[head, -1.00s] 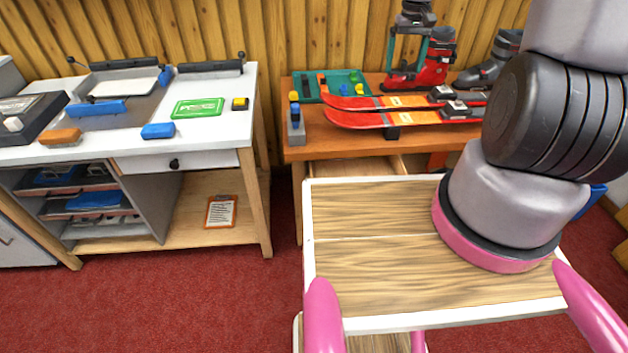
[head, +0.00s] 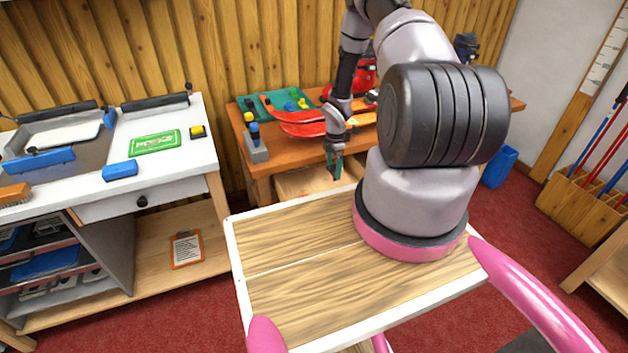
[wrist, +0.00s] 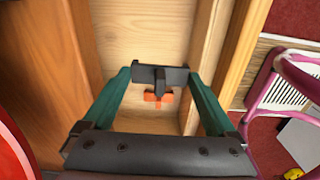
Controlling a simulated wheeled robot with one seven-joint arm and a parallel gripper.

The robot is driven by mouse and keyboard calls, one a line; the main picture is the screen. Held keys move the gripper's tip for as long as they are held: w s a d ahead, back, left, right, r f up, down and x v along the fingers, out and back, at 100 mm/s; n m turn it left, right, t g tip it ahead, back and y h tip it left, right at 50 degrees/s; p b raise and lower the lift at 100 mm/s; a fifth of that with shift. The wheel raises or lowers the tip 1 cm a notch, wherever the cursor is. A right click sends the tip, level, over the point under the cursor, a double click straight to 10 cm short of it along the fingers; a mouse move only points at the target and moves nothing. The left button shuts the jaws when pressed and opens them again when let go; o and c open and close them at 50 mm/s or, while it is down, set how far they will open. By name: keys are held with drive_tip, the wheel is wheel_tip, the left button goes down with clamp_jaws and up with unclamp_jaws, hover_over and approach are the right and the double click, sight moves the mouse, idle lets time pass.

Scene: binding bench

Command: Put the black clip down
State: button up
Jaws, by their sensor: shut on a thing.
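My gripper (head: 335,168) points down over the open drawer (head: 300,183) of the orange-brown bench. In the wrist view, its green fingers (wrist: 160,78) are shut on the black clip (wrist: 160,76), a dark bar with a short stem between the fingertips. Below the clip is the pale wooden floor of the drawer (wrist: 140,30). A small orange piece (wrist: 158,98) shows just below the clip; I cannot tell whether it belongs to the clip or lies in the drawer. In the head view, the clip is too small to make out.
Red skis (head: 300,124) lie on the bench top (head: 282,155) just above the drawer, beside a green tray (head: 262,108). The drawer walls stand close to the gripper in the wrist view. A white bench (head: 80,190) stands at the left.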

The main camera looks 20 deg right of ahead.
sight(334, 179)
wheel_tip(334, 179, down, 6)
drive_tip(key=shift+s+d, duration=0.15)
drive_tip(key=shift+f, duration=2.4)
drive_tip(key=o, duration=1)
drive_tip(key=shift+f, duration=0.15)
wheel_tip(334, 179, up, 12)
drive_tip(key=shift+r, duration=0.2)
